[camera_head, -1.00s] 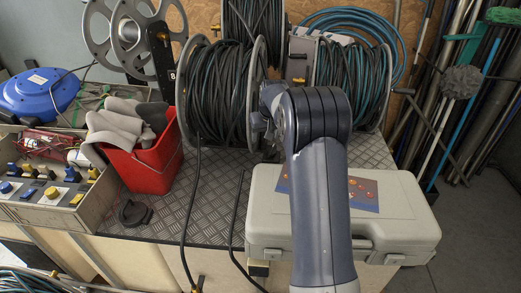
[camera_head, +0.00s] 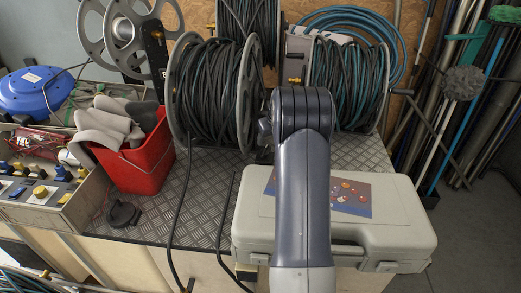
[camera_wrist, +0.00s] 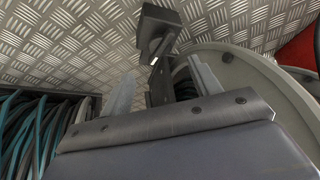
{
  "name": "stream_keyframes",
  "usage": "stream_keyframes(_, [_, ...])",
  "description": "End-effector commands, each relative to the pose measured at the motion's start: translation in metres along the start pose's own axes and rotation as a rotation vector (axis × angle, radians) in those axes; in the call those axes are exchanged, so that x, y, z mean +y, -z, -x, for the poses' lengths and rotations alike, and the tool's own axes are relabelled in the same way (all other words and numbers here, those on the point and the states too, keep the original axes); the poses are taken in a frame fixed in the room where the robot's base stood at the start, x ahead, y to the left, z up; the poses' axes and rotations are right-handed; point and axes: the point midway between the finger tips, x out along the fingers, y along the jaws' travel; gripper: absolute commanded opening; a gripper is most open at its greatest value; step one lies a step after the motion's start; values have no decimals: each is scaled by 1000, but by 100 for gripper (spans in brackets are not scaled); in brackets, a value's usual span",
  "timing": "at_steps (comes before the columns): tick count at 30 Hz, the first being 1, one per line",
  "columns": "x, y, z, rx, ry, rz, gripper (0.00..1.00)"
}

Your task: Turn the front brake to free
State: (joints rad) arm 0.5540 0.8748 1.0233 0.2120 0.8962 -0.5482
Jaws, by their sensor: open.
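In the wrist view my gripper (camera_wrist: 162,72) is open, its two pale fingers spread apart. A dark brake lever with a blocky end (camera_wrist: 160,24) stands between the fingers in the picture, above the treaded deck; whether either finger touches it I cannot tell. The pale flange of a reel (camera_wrist: 262,82) is just right of the fingers. In the head view the front reel with dark hose (camera_head: 210,95) stands behind my arm, left of its elbow. My gripper and the brake are hidden behind my arm there.
A grey case (camera_head: 395,225) lies front right on the treaded deck (camera_head: 205,195). A red bucket with gloves (camera_head: 145,165) stands left of the front reel. A teal-hose reel (camera_head: 350,85) stands at right. Black hose runs over the front edge.

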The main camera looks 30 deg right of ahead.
Motion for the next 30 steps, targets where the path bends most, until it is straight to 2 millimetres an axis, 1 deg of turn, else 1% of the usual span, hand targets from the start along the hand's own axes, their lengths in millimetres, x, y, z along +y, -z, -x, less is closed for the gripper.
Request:
stream_keyframes(1, [-1,-1,-11,-4,2,0,59])
stream_keyframes(6, [-1,0,-43,-3,1,0,59])
stream_keyframes(9, [-1,-1,-60,-3,1,0,59])
stream_keyframes(13, [-1,0,-76,-1,1,0,59])
stream_keyframes(18, [-1,0,-86,-1,1,0,59])
stream_keyframes(27, [-1,0,-88,0,0,0,59])
stream_keyframes(30, [-1,0,-88,0,0,0,51])
